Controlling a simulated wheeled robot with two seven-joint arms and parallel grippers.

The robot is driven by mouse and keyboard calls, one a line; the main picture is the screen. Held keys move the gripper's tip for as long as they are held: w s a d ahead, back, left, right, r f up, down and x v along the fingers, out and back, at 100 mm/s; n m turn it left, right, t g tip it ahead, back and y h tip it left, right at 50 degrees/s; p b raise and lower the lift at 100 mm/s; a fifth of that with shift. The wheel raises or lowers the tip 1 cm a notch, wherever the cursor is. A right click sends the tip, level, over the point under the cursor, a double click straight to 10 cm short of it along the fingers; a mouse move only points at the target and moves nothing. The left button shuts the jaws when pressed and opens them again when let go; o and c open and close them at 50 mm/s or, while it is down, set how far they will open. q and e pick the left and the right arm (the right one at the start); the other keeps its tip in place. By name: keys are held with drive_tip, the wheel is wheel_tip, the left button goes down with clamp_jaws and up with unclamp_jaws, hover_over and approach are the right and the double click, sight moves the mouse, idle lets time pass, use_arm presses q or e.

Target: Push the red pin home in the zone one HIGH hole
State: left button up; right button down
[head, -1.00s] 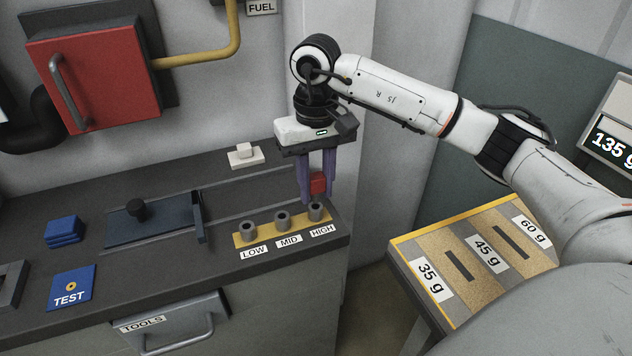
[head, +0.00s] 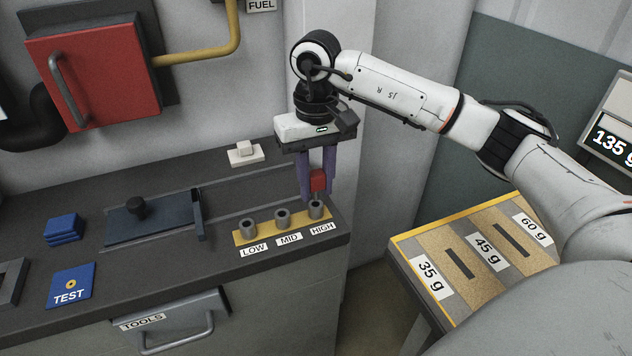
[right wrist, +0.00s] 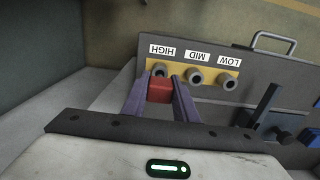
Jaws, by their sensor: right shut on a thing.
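The red pin (head: 318,179) is upright between the fingers of my right gripper (head: 318,193), which is shut on it. The pin is just above the HIGH hole (head: 316,209), the rightmost of the grey sockets on the yellow strip (head: 240,240). I cannot tell whether its tip is inside the hole. In the right wrist view the red pin (right wrist: 160,90) sits between the purple fingers, lined up with the HIGH socket (right wrist: 160,69). My left gripper is not in view.
The MID socket (head: 282,219) and LOW socket (head: 249,230) stand to the left, with no pin showing. A dark blue slide plate (head: 150,228), blue blocks (head: 63,230) and a TEST card (head: 71,287) lie further left. A weight tray (head: 403,240) is at right.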

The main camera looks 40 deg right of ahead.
sight(316, 199)
drive_tip(key=shift+f, duration=0.2)
drive_tip(key=shift+f+b, duration=1.6)
drive_tip(key=shift+f, duration=0.3)
drive_tip(key=c, duration=0.9)
unclamp_jaws()
drive_tip(key=shift+r, duration=0.1)
drive_tip(key=shift+r+p, duration=2.05)
drive_tip(key=shift+r, duration=0.95)
